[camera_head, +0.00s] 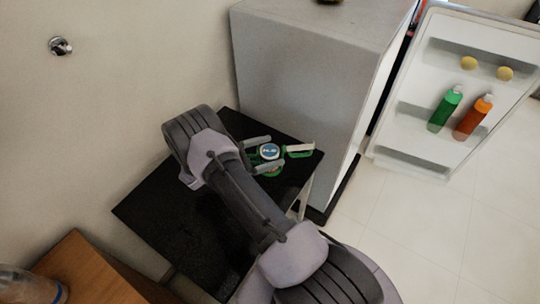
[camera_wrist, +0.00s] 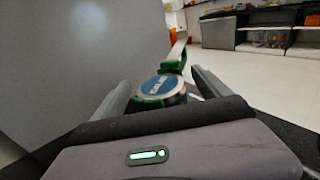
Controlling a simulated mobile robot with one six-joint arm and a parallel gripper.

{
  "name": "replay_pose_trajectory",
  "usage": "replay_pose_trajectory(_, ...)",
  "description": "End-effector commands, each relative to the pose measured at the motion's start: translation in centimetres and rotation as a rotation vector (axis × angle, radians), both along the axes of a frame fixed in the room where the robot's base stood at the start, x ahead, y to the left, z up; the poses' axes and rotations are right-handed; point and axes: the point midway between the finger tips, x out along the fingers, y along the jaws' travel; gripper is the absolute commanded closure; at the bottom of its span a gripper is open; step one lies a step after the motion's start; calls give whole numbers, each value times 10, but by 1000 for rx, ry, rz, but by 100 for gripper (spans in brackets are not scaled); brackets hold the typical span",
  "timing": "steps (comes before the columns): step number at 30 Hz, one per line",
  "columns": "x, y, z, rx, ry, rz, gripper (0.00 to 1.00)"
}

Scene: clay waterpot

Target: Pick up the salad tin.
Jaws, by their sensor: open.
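The salad tin (camera_head: 269,151) is a small round tin with a blue and white lid, on the black table (camera_head: 190,213) near its far right corner. It also shows in the wrist view (camera_wrist: 164,86), straight ahead, with a green edge around it. My gripper (camera_head: 262,152) is open. Its two fingers (camera_wrist: 160,90) reach along either side of the tin, and I cannot tell whether they touch it. The tin's lower side is partly hidden by my gripper.
A green and white object (camera_head: 299,150) lies right beside the tin. A fridge (camera_head: 300,95) stands behind the table, its door (camera_head: 450,110) open at the right with bottles in it. A wooden surface (camera_head: 75,277) is at lower left. The floor at right is clear.

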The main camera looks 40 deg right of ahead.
Motion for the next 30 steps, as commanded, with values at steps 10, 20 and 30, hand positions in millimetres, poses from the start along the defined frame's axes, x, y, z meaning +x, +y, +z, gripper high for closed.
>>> replay_pose_trajectory(10, -1, -4, 0, 0, 0, 1, 33)
replay_pose_trajectory(20, -1, -4, 0, 0, -1, 1, 89)
replay_pose_trajectory(30, 0, -4, 42, 0, -4, 1, 89)
